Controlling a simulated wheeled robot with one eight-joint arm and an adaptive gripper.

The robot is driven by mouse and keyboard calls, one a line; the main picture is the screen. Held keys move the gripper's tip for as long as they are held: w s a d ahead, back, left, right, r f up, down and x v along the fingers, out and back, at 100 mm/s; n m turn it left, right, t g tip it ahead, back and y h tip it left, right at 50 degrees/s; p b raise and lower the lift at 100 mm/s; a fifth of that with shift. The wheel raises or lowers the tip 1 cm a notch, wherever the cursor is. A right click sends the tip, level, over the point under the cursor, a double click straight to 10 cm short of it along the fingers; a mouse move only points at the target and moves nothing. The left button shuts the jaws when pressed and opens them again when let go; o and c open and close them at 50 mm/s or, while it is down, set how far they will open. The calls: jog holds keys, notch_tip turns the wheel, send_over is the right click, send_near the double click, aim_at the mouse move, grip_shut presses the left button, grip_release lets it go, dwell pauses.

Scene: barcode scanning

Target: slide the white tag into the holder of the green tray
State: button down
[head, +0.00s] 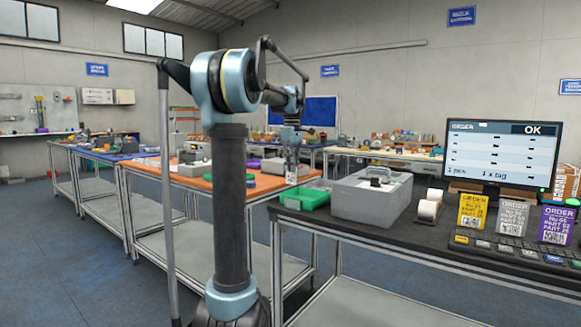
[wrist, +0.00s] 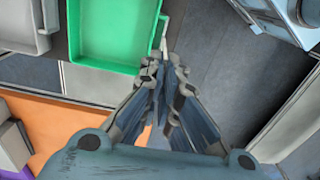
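The green tray (head: 312,199) stands at the left end of the dark table, with a pale patch, likely its holder (head: 292,204), on its front. In the wrist view the tray (wrist: 105,45) fills the upper left. My gripper (head: 291,171) is above the tray's left side, pointing down. In the wrist view my gripper (wrist: 165,62) has its fingers close together beside the tray's right edge. They are shut on the white tag (wrist: 164,34), seen nearly edge-on; it also shows below the fingers in the head view (head: 291,179). Whether the tag touches the holder cannot be told.
A grey box (head: 370,200) stands right of the tray, then white rolls (head: 429,207), a monitor (head: 502,155) and order cards (head: 473,210). An orange-topped table (head: 235,183) is behind and left. In the wrist view a grey bin (wrist: 25,25) lies left of the tray.

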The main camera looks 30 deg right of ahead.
aim_at(294, 182)
jog(key=shift+s+d+f, duration=0.1)
jog(key=shift+d+f, duration=0.05)
jog(key=shift+f, duration=1.1)
jog(key=shift+s+d+f, duration=0.1)
jog(key=shift+d+f, duration=0.05)
jog(key=shift+f, duration=1.1)
jog(key=shift+s+d+f, duration=0.1)
jog(key=shift+d+f, duration=0.05)
jog(key=shift+f, duration=1.1)
jog(key=shift+w, duration=0.1)
jog(key=c, duration=1.7)
grip_release()
notch_tip(294, 182, up, 12)
jog(key=shift+f, duration=0.1)
